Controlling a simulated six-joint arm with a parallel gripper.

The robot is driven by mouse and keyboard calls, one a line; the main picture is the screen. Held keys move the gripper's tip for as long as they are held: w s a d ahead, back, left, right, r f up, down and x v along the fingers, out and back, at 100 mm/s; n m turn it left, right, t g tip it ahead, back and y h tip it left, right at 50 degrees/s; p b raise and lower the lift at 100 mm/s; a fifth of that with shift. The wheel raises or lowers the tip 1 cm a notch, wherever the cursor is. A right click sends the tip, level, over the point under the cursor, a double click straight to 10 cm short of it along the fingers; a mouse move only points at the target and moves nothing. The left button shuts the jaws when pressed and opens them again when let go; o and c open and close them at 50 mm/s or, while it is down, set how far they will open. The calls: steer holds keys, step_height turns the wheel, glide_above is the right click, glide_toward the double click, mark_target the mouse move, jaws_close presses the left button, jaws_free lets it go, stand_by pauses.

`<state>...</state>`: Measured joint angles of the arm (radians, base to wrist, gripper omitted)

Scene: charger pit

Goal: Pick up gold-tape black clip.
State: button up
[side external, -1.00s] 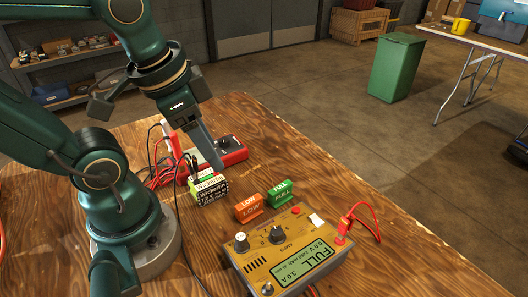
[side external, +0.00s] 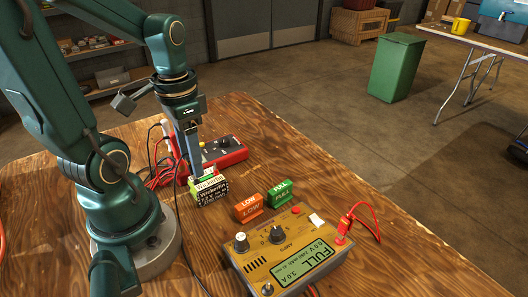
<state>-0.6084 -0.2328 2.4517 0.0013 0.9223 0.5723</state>
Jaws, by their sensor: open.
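My gripper (side external: 193,168) points straight down just behind a small box-shaped battery (side external: 211,191) with a green-and-white top and a black label. The fingers are open, though the gap between them is hard to make out from this side. I cannot make out the gold-tape black clip; the fingers and the battery may hide it. A thin black lead (side external: 178,215) runs along the table in front of my base towards the battery.
A red device (side external: 228,153) and red leads (side external: 160,176) lie close to the gripper. Orange LOW (side external: 249,207) and green FULL (side external: 281,194) blocks stand to the right. The charger (side external: 288,252) with a display is in front.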

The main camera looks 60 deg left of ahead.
steer(key=shift+f, duration=0.4)
jaws_close()
steer(key=shift+r, duration=0.15)
step_height(320, 180, up, 10)
steer(key=shift+f, duration=0.15)
stand_by(0.4)
